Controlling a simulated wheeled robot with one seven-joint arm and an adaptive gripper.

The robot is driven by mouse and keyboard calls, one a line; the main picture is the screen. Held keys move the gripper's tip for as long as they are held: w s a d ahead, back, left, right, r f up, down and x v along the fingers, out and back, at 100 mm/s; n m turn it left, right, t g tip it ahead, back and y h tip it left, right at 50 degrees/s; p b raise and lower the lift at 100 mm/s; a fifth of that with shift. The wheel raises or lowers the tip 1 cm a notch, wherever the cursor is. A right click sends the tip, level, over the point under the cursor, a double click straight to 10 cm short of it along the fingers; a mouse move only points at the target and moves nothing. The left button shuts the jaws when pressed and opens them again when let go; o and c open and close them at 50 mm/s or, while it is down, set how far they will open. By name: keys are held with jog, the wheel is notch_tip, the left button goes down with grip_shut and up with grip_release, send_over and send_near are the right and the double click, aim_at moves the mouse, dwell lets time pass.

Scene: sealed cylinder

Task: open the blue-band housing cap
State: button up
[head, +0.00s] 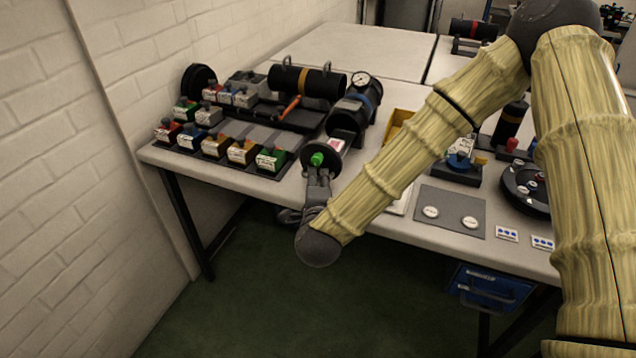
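The blue-band housing (371,98) is a black cylinder lying on the table, with a blue band and a round white gauge (361,79) on top. At its near end is a round dark disc that looks like its cap (309,152), with a bright green knob (317,159) at the middle. A small white and pink patch shows between disc and cylinder; I cannot tell whether the cap is seated or swung out. My gripper (318,172) is at the disc's near face, just below the green knob. Whether its fingers touch or grip the knob is too small to tell.
Labelled blocks with coloured tops (215,146) stand in rows on the left. An orange-band cylinder (292,82) lies behind them. A yellow bin (396,124) is partly behind my forearm. A grey mat (449,222) with two white discs and a round black tray (522,201) lie right.

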jog(key=shift+r, duration=0.1)
jog(key=v, duration=1.2)
dwell(0.4)
jog(key=s+d+f+n+g+y+p, duration=0.1)
jog(key=s+d+f+n+g, duration=0.2)
jog(key=f, duration=0.5)
jog(key=s+d+f+n+g+y+p, duration=0.1)
jog(key=s+f+n+g, duration=0.1)
jog(key=s+f+n, duration=0.45)
jog(key=s+d+f+n+g+p, duration=0.1)
jog(key=s+d+f+n+g, duration=0.15)
jog(key=f, duration=0.65)
jog(key=s+d+f+n+g+p, duration=0.1)
jog(key=s+d+f+n+g, duration=0.2)
jog(key=s+d, duration=0.4)
jog(key=s+d+f+n+g+h+p, duration=0.1)
jog(key=s+d+f+n+g, duration=0.3)
jog(key=s, duration=0.5)
notch_tip(320, 180, down, 3)
jog(key=d+g, duration=0.1)
jog(key=d, duration=0.2)
jog(key=shift+s+r, duration=0.15)
jog(key=shift+s, duration=0.2)
